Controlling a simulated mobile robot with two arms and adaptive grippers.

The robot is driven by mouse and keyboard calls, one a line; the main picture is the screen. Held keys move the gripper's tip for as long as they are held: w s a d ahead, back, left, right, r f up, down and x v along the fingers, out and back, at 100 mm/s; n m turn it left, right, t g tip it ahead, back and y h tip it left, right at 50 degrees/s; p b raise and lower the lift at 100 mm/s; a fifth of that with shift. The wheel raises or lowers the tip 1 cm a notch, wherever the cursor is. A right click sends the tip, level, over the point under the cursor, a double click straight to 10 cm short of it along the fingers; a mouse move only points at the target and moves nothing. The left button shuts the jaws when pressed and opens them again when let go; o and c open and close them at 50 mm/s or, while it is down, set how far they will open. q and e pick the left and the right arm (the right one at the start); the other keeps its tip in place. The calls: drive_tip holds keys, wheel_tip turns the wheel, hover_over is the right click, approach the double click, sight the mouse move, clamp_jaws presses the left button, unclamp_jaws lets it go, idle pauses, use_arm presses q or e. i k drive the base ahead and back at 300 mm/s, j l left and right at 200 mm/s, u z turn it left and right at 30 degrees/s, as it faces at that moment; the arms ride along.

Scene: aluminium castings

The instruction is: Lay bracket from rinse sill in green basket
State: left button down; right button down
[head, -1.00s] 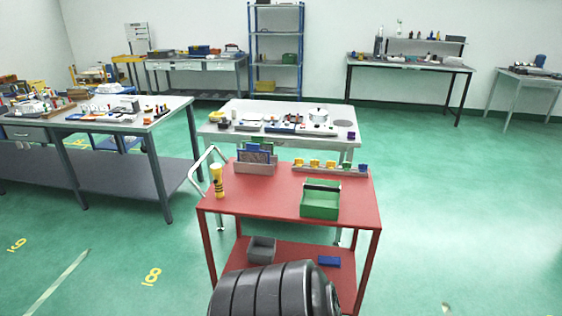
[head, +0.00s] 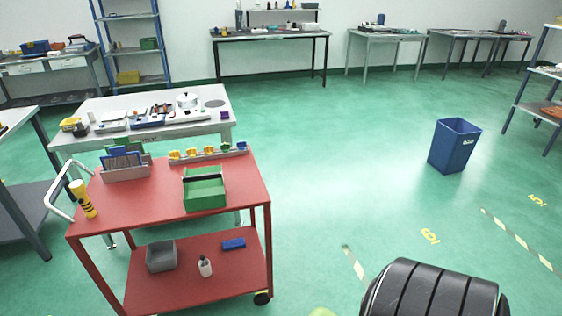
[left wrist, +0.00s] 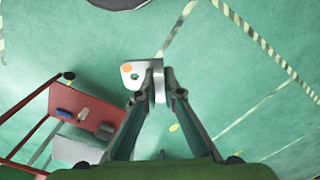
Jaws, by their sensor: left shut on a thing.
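My left gripper (left wrist: 158,76) is shut on a pale metal bracket (left wrist: 143,69) in the left wrist view. The bracket has a flat plate with a hole and an orange spot, and a bent flange beside the right finger. It is held above the green floor. The green basket (head: 204,195), an open box with a dark handle bar, stands on the top shelf of the red cart (head: 135,198) in the head view. The bracket and left gripper are not visible there. My right gripper is in neither view, and I cannot make out a rinse sill.
A yellow flashlight (head: 83,199), a file holder (head: 125,170) and a rail of yellow and blue pieces (head: 208,153) share the cart top. A grey bin (head: 161,256) and white bottle (head: 205,266) sit below. A blue bin (head: 454,146) stands right; floor between is clear.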

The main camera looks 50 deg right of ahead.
sight(206, 203)
drive_tip(key=i+z, duration=0.1)
drive_tip(key=z, duration=0.3)
drive_tip(key=i+l+z, duration=0.1)
drive_tip(key=z, duration=0.35)
drive_tip(key=i+z, duration=0.1)
drive_tip(key=z, duration=0.3)
drive_tip(key=i+z, duration=0.15)
drive_tip(key=z, duration=0.3)
